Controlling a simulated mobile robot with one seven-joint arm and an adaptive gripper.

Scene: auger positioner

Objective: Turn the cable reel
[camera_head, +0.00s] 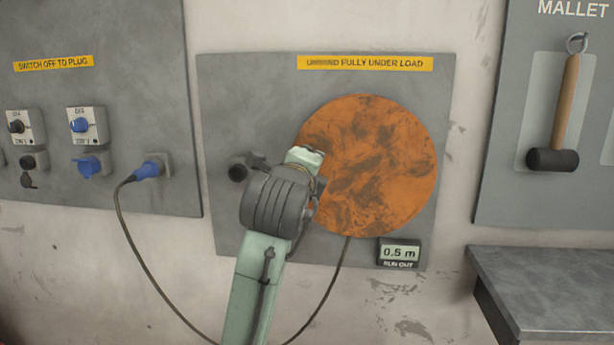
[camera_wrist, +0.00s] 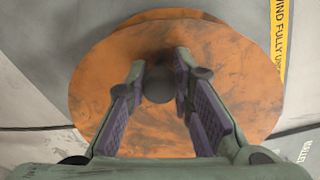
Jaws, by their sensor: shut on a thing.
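The cable reel (camera_head: 375,165) is a large round orange disc with dark worn patches, mounted on a grey wall panel. It also fills the middle of the wrist view (camera_wrist: 235,85). My gripper (camera_wrist: 160,72) is in front of the disc, with a finger on each side of a dark round knob (camera_wrist: 158,90) and shut on it. In the head view my wrist and arm cover the disc's left edge and hide the knob. A small display (camera_head: 399,252) below the disc reads 0.5 m, labelled RUN OUT. A dark cable (camera_head: 335,275) hangs below the disc.
The cable loops left to a blue plug (camera_head: 147,170) in a socket on the left panel, beside switches (camera_head: 84,124). A black knob (camera_head: 237,172) is left of my wrist. A mallet (camera_head: 565,115) hangs at right, above a grey shelf (camera_head: 550,275).

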